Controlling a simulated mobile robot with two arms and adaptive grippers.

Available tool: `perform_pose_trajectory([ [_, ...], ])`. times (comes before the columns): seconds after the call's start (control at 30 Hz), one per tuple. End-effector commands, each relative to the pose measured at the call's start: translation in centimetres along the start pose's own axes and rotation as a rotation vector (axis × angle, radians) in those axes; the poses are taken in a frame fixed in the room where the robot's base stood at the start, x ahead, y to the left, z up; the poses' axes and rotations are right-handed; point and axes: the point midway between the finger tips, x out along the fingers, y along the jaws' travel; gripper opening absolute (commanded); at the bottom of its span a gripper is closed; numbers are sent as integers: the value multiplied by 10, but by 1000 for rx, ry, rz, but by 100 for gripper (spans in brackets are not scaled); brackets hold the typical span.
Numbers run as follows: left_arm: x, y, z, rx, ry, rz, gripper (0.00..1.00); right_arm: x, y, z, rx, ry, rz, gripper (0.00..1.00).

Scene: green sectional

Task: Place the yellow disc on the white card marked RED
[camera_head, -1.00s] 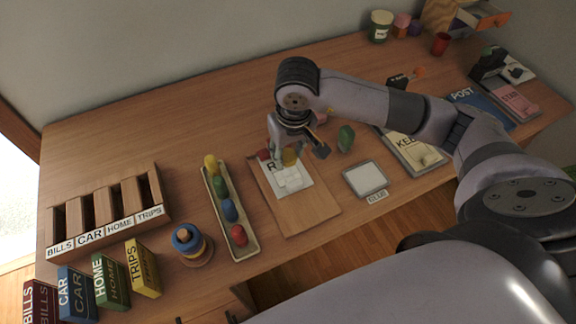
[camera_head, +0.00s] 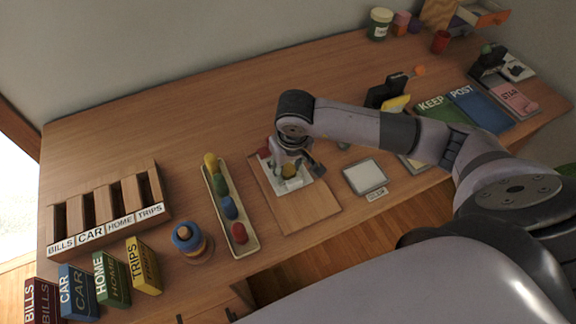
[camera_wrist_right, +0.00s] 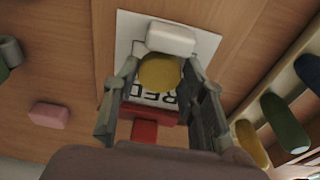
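The yellow disc (camera_wrist_right: 160,72) is between the two fingertips of my right gripper (camera_wrist_right: 161,68), which touch its sides in the wrist view. In the head view the disc (camera_head: 289,171) shows over the white card (camera_head: 266,160), with the right gripper (camera_head: 297,166) around it. The card (camera_wrist_right: 126,30) has RED printed on it, partly hidden by the disc and fingers. A white block (camera_wrist_right: 171,38) is beside the disc, and a red block (camera_wrist_right: 145,131) is at the card's lettered edge. I cannot tell whether the disc touches the card. My left gripper is not in view.
The card lies on a brown board (camera_head: 305,207). A tray (camera_head: 247,249) of coloured pieces stands left of it, and a grey-framed pad (camera_head: 365,177) to the right. A labelled wooden rack (camera_head: 108,212) is at far left. The desk behind the board is mostly clear.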

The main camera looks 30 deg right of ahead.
Motion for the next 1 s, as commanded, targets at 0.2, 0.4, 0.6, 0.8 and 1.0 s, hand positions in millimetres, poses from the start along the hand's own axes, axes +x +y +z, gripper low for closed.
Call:
perform_pose_trajectory([
  [0.2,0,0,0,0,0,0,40,0,0,0,0,0,0,55],
  [0.4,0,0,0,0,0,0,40,0,0,0,0,0,0,56],
  [0.6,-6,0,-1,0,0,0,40,-5,0,-1,0,-1,0,56],
  [0.8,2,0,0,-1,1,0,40,-36,0,-2,-2,7,-1,56],
  [1.0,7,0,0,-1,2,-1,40,-80,0,-2,-1,7,0,56],
])
